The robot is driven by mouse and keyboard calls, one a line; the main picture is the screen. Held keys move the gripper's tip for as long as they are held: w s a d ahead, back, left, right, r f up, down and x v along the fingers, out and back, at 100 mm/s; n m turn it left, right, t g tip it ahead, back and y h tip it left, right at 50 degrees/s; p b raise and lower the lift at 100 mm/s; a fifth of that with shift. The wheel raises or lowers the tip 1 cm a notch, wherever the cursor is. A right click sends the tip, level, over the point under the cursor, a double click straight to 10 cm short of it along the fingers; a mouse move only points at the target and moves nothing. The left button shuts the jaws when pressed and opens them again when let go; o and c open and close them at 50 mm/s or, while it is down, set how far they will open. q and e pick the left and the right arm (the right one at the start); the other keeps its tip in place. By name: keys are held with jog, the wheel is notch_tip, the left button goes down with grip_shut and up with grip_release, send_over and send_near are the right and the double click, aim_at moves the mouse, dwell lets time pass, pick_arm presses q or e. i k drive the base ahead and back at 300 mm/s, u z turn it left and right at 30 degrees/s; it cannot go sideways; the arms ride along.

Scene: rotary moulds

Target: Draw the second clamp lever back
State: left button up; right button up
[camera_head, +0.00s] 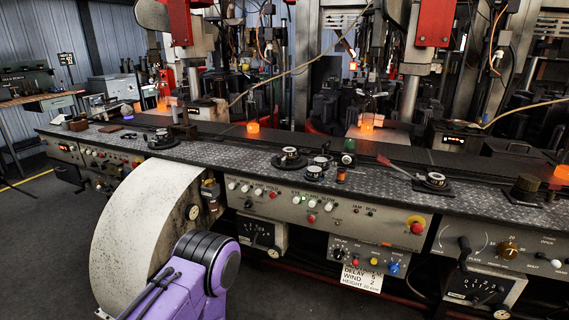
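A thin lever with a red grip (385,161) reaches left and back from the right fitting, low over the bench. I cannot tell for sure which part is the second clamp lever. Neither of my grippers shows. Only a purple and black link of my own arm stands in front of the bench, at the lower left of the middle.
The bench (215,148) runs across the view, with a front panel of knobs and buttons (310,204) below. A dark knob (525,186) stands at the right. The floor at the left (45,225) is clear.

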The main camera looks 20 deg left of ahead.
aim_at(280, 162)
jog(key=z, duration=0.5)
jog(key=k, duration=0.55)
jog(key=z, duration=0.75)
jog(key=i, duration=0.6)
jog(key=u, duration=0.9)
jog(key=i, duration=0.7)
jog(key=u, duration=0.85)
